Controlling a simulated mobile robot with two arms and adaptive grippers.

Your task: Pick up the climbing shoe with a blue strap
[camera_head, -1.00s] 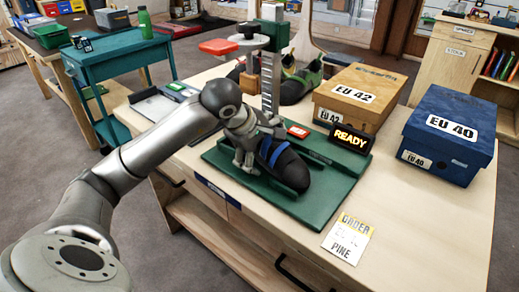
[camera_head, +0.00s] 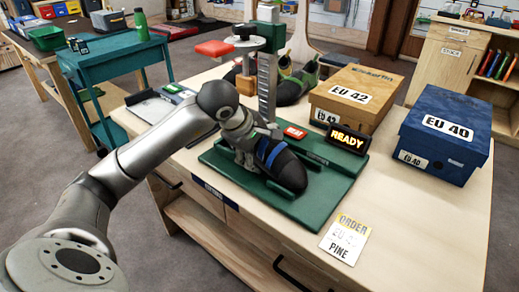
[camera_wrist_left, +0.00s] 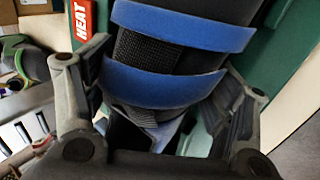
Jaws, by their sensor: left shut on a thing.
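The climbing shoe with a blue strap (camera_head: 285,165) is black and rests on the green base of a press on the workbench. In the left wrist view the shoe (camera_wrist_left: 170,55) shows two blue bands over black mesh. My left gripper (camera_head: 248,152) is at the shoe's left end in the head view. In the left wrist view its two fingers (camera_wrist_left: 160,110) stand on either side of the shoe, shut on it. The lower part of the shoe is hidden behind the gripper. My right gripper is not in view.
The green press (camera_head: 320,195) has a tall post (camera_head: 267,85) behind the shoe and a lit READY display (camera_head: 347,138). An EU 42 box (camera_head: 355,98) and a blue EU 40 box (camera_head: 445,137) stand to the right. Other shoes (camera_head: 295,82) sit behind. An order card (camera_head: 345,240) lies in front.

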